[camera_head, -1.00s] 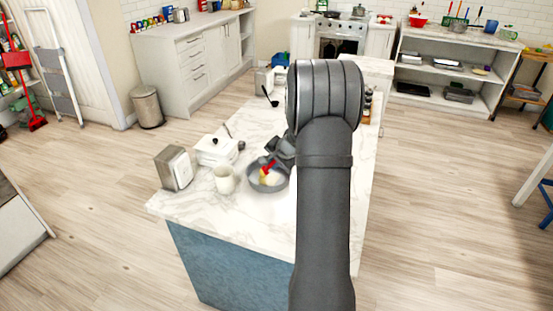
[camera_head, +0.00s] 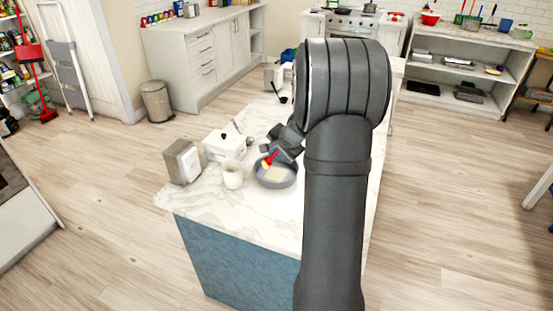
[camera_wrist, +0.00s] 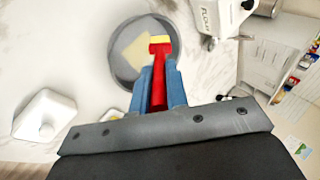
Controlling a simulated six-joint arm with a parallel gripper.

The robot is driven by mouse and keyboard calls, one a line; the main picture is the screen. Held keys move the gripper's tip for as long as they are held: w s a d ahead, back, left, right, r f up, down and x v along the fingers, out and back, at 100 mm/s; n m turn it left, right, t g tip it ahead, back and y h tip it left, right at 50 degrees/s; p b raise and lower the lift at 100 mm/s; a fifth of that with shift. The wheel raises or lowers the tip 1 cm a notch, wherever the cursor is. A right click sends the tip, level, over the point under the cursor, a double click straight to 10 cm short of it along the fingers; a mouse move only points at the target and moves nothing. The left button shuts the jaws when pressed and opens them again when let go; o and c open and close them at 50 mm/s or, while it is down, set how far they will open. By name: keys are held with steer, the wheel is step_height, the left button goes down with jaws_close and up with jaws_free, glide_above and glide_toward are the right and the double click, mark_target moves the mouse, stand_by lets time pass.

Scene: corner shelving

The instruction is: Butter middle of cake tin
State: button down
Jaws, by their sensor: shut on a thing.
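A round grey cake tin (camera_head: 262,183) sits on the marble-topped counter, and it also shows in the wrist view (camera_wrist: 119,66). A pale yellow patch (camera_head: 279,174) lies on the tin's floor, off to one side in the wrist view (camera_wrist: 137,50). My gripper (camera_wrist: 160,82) is shut on the red handle of a brush (camera_wrist: 158,92). The brush's yellow bristles point over the tin; whether they touch its floor I cannot tell. In the head view the brush (camera_head: 270,159) is at the tin's far left part, with my gripper (camera_head: 283,154) just beyond it.
A cream mug (camera_head: 232,174) stands close left of the tin. A white lidded box (camera_head: 222,147) and a metal napkin holder (camera_head: 182,162) stand farther left. A white knobbed lid (camera_wrist: 45,115) and a flour canister (camera_wrist: 222,17) show in the wrist view. The counter's near end is clear.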

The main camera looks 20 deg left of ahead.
steer(key=shift+r, duration=1.25)
steer(key=d+r, duration=0.4)
steer(key=shift+s+d+f, duration=0.1)
steer(key=shift+d+f, duration=0.05)
steer(key=shift+f, duration=2.35)
